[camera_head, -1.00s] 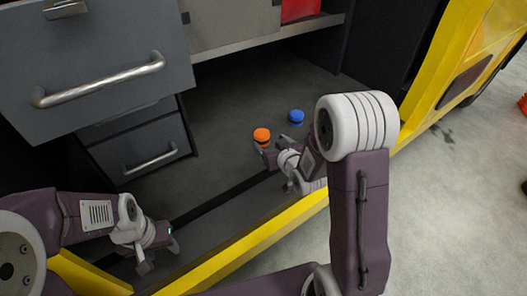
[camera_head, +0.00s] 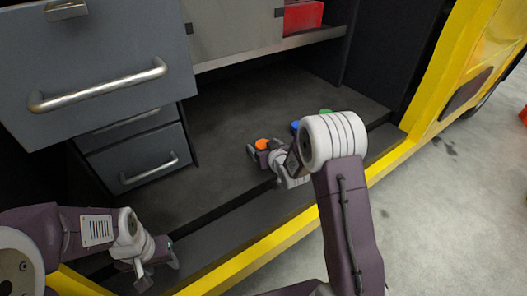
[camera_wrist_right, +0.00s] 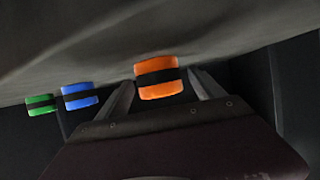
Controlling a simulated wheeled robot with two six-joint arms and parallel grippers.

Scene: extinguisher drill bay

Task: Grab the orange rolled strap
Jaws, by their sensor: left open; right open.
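The orange rolled strap (camera_head: 262,144) with its dark band sits on the grey compartment floor. In the right wrist view the orange strap (camera_wrist_right: 158,77) lies ahead, between the two fingers. My right gripper (camera_head: 259,152) is open, with its fingers on either side of the strap; whether they touch it cannot be told. It also shows in the right wrist view (camera_wrist_right: 160,90). My left gripper (camera_head: 157,266) is open and empty at the lower left, far from the strap.
A blue rolled strap (camera_head: 295,126) and a green one (camera_head: 326,111) stand to the right of the orange strap, partly behind my right arm. Grey drawers (camera_head: 135,155) are at the left. A yellow edge (camera_head: 270,243) runs along the front. A red box (camera_head: 303,16) is on the shelf above.

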